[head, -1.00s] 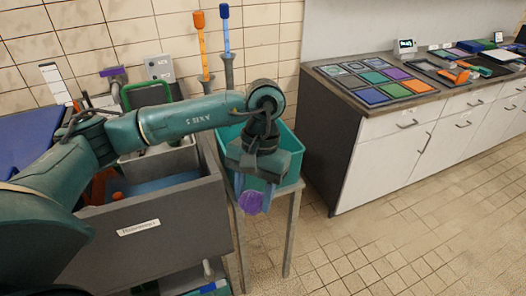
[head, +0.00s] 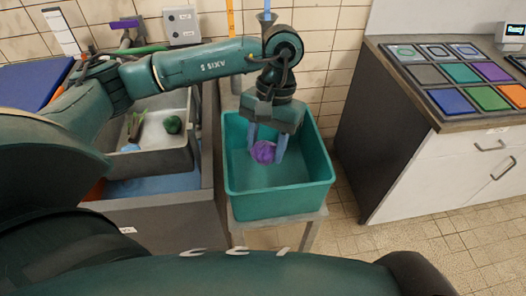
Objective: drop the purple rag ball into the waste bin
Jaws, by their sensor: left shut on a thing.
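The purple rag ball (head: 263,152) is between the fingers of my left gripper (head: 266,150), which is shut on it. The gripper points down, and the ball shows over the inside of the teal waste bin (head: 280,205). How far the ball is above the bin floor is hard to tell. The bin is open at the top and stands on a small grey stand. My right gripper is not in view.
A grey sink unit (head: 215,140) stands close left of the bin, with a green round thing (head: 173,124) in its tray. At right is a counter with white drawers (head: 440,170) and coloured tiles on top (head: 461,73). Tiled floor (head: 400,240) is clear between.

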